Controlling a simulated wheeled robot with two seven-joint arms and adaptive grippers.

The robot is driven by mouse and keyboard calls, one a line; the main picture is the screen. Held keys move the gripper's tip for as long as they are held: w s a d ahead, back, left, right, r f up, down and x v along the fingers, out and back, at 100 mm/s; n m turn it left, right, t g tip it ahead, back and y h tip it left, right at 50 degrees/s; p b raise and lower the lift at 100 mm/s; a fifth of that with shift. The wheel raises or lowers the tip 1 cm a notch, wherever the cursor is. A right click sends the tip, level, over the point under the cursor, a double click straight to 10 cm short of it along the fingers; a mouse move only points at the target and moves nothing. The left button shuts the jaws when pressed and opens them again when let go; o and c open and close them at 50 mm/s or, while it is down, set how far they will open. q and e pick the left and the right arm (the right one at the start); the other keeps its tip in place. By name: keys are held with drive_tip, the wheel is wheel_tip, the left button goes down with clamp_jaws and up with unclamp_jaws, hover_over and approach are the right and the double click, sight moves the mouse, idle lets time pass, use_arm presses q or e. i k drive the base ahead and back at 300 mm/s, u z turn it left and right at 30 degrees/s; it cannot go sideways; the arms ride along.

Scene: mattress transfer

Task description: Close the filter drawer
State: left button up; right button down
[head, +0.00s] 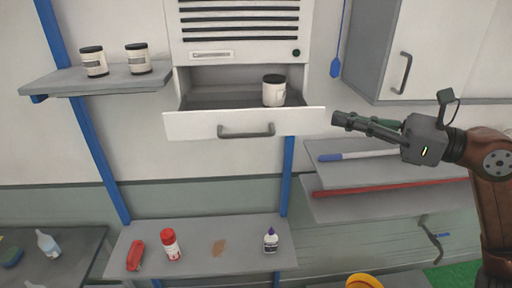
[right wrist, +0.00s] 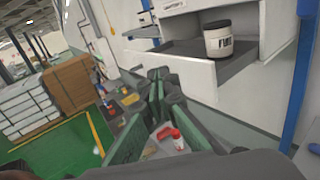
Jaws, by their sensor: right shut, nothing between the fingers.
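The filter drawer (head: 200,124) is pulled open below a white vented cabinet (head: 240,30) on the wall in the head view. Its white front has a grey handle (head: 246,132). A white jar with a black lid (head: 274,92) stands inside the drawer at the right. The drawer (right wrist: 190,68) and the jar (right wrist: 218,42) also show in the right wrist view. My right gripper (head: 342,120) is shut and empty, just right of the drawer front's right end, with a small gap in the head view. My left gripper is not in view.
A shelf (head: 70,82) with two jars is at the left. A lower shelf (head: 200,262) holds a red-and-white bottle (head: 171,244), a red tool (head: 136,256) and a glue bottle (head: 270,240). Right of the drawer are side shelves (head: 350,172) and a wall cabinet (head: 440,40).

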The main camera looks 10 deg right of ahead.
sight(219, 115)
drive_tip(key=k, duration=0.95)
drive_tip(key=z, duration=1)
drive_tip(key=i, duration=0.85)
drive_tip(key=u, duration=1.5)
